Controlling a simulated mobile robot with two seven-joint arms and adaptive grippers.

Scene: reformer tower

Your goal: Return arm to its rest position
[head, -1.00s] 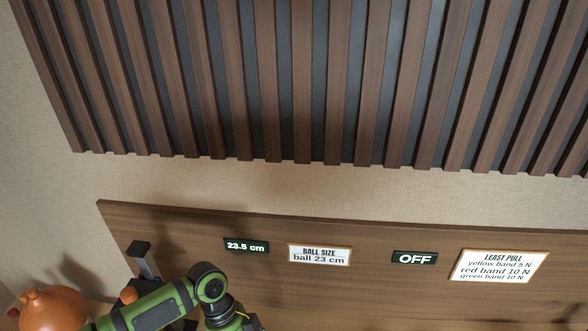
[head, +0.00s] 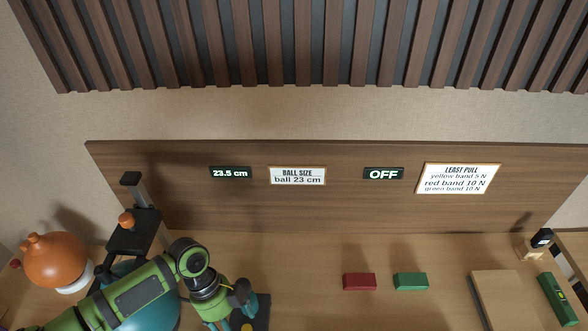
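My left arm, green and black, comes in from the lower left and bends at a round joint. Its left gripper (head: 243,304) hangs at the bottom of the head view over a dark item on the bench; whether its fingers are open or shut is unclear. A teal ball (head: 152,314) shows partly behind the arm, beside a black upright stand (head: 135,232) with an orange knob (head: 126,220). My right gripper is not in view.
An orange round object (head: 55,260) sits on a white base at left. A red block (head: 359,282) and green block (head: 410,281) lie mid-bench. A wooden board (head: 505,300) and green bar (head: 562,300) are at right.

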